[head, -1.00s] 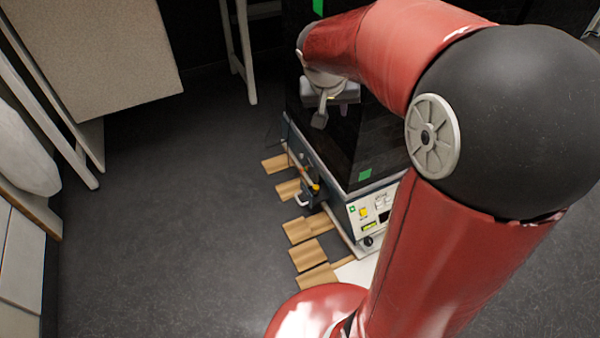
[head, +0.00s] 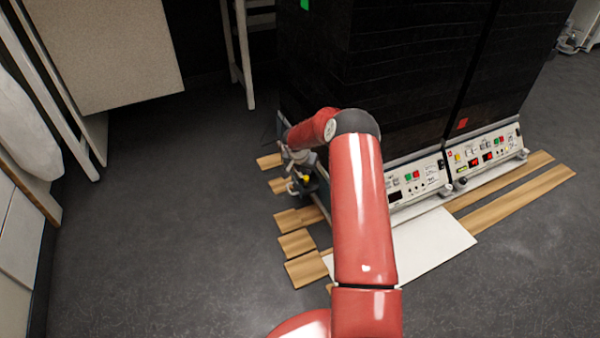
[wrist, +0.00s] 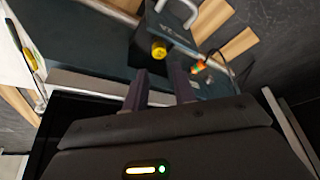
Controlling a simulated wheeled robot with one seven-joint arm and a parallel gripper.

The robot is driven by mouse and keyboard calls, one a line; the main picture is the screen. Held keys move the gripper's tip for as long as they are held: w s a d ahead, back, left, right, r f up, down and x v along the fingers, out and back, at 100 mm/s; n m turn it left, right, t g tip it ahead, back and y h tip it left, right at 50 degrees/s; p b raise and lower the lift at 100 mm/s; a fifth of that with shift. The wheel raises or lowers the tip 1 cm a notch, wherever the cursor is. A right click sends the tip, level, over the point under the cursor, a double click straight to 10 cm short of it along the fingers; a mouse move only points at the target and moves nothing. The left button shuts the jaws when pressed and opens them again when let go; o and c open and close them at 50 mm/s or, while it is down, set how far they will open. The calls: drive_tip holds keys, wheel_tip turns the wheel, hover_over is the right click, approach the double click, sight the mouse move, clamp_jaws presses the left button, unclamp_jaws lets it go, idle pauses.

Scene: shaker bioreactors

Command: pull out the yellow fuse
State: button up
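The yellow fuse (wrist: 158,50) is a small round yellow cap on the dark side panel of the shaker bioreactor. In the head view it is a small yellow spot (head: 306,178) low at the bioreactor's left side. My gripper (wrist: 159,84) is open, its two dark fingers apart with nothing between them. In the wrist view the fuse lies just beyond the fingertips, about in line with the gap. I cannot tell the exact distance, but the fingers are not around it. In the head view my arm hides much of the area near the gripper.
Wooden boards (head: 297,244) lie under the black bioreactor cabinets (head: 420,70). The floor (head: 170,230) to the left is clear.

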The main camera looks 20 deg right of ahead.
sight(306, 177)
drive_tip(key=b+x, duration=0.1)
drive_tip(key=x, duration=0.6)
drive_tip(key=shift+f, duration=0.15)
clamp_jaws()
drive_tip(key=shift+r, duration=0.45)
drive_tip(key=shift+r, duration=0.6)
drive_tip(key=shift+r, duration=0.3)
